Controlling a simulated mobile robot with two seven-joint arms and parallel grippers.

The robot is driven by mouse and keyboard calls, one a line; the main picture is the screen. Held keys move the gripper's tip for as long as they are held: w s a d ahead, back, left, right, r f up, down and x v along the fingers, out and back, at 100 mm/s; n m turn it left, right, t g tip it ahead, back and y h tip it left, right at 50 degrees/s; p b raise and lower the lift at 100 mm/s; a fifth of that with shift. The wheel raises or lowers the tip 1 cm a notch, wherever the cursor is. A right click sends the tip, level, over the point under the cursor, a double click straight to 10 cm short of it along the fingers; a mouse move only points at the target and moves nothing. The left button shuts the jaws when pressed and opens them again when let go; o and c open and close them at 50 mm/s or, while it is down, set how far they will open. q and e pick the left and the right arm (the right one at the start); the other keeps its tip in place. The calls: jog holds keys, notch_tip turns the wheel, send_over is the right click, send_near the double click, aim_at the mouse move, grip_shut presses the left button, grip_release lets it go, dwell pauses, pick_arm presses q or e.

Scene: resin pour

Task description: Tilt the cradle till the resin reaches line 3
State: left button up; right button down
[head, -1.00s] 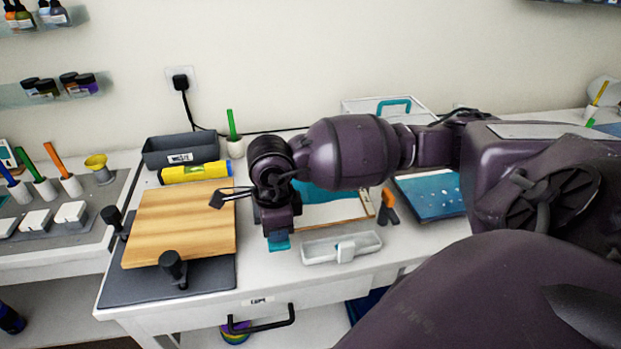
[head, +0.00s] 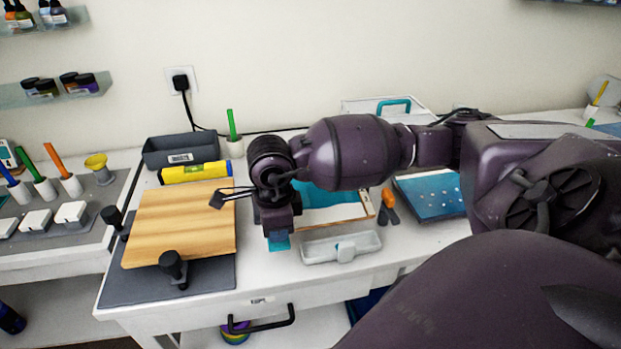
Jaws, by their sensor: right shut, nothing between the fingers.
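My right gripper (head: 279,243) points down over the white bench, its teal fingertips closed with nothing between them. It is just left of a shallow white tray (head: 318,255) with a pale grey block at its front; I cannot tell whether this is the cradle. Behind the gripper lies a wood-edged panel (head: 345,208) with a teal area, partly hidden by my right arm. I cannot tell whether the teal is resin. No numbered lines can be made out. My left gripper is not in view.
A wooden board (head: 180,225) lies on a dark mat with black clamp knobs, left of the gripper. A yellow level (head: 195,172) and a grey bin (head: 165,150) are behind it. An orange-handled tool (head: 388,205) and a blue speckled panel (head: 432,196) are to the right.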

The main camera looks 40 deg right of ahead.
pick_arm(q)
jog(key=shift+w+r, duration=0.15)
pick_arm(e)
jog(key=shift+r, duration=0.25)
jog(key=shift+r+p, duration=0.95)
jog(key=shift+r, duration=0.65)
jog(key=shift+r+p, duration=0.5)
jog(key=shift+r, duration=0.35)
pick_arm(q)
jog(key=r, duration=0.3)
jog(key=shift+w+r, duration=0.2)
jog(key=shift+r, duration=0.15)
pick_arm(e)
jog(key=shift+r, duration=0.35)
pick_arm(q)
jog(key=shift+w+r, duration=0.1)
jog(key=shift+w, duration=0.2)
pick_arm(e)
jog(key=shift+f, duration=0.1)
